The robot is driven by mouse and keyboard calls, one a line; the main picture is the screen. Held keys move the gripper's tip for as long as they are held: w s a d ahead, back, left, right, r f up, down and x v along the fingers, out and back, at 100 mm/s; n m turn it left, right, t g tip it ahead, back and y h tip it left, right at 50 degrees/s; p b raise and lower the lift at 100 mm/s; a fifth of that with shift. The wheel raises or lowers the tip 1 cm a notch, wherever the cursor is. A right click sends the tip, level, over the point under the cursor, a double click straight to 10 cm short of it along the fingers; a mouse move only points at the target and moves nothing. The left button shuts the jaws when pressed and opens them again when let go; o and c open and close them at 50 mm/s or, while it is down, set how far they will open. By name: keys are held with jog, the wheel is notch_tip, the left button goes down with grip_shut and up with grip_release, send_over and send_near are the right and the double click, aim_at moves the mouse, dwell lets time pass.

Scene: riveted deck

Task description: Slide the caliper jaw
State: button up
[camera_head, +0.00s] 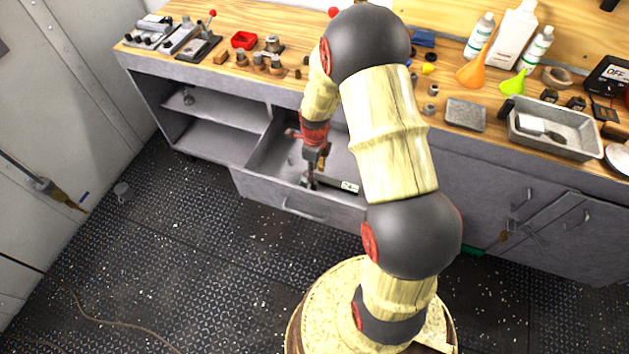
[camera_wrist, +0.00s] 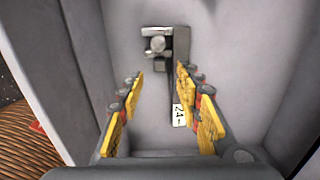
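The caliper lies on the floor of an open grey drawer (camera_head: 300,208). In the wrist view its metal jaw block (camera_wrist: 163,42) is at the far end, and a thin dark beam runs from it toward me to a white marked plate (camera_wrist: 179,116). The right finger hides part of the beam. In the head view the plate (camera_head: 350,187) shows beside my gripper (camera_head: 311,178), which reaches down into the drawer. In the wrist view my gripper (camera_wrist: 159,80) is open, its yellow-padded fingers apart with nothing clearly held. The jaw block appears beyond the fingertips.
Drawer walls (camera_wrist: 85,70) rise close on both sides of my gripper. The workbench (camera_head: 290,40) above holds bottles, funnels, a metal tray (camera_head: 550,145) and small tools. An open shelf (camera_head: 215,110) is left of the drawer. The deck floor in front looks mostly clear.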

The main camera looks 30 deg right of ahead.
notch_tip(320, 180, down, 6)
jog(key=shift+r+b, duration=0.15)
jog(key=shift+b, duration=0.85)
grip_shut()
